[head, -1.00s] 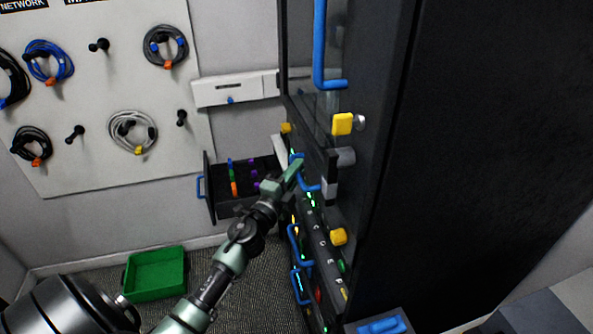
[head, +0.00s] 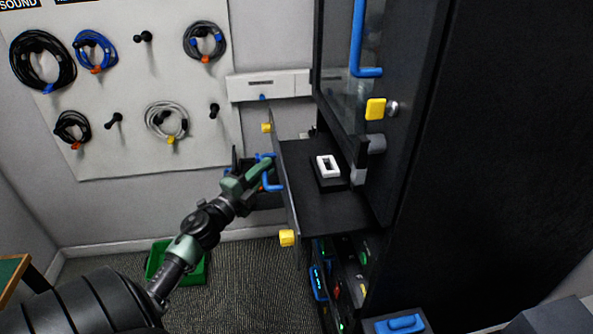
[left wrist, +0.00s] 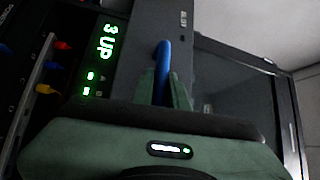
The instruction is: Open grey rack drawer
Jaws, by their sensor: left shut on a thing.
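The rack drawer (head: 335,213) juts out from the tall dark rack, its dark tray showing. A white rectangular frame-like piece (head: 328,166) lies on a black block in it. The drawer front (head: 287,195) is seen nearly edge-on, with a blue handle (head: 271,186). My left gripper (head: 264,170) is shut on this handle. In the left wrist view the blue handle (left wrist: 162,68) stands between the green fingers, beside a lit "3 UP" display (left wrist: 108,42). My right gripper is not in view.
The rack's glass door with a blue handle (head: 357,40) is above the drawer. Yellow knobs (head: 287,238) stick out at the drawer front. A green bin (head: 160,262) is on the floor. Cables hang on the wall board (head: 130,85). A dark wall drawer is partly hidden behind my gripper.

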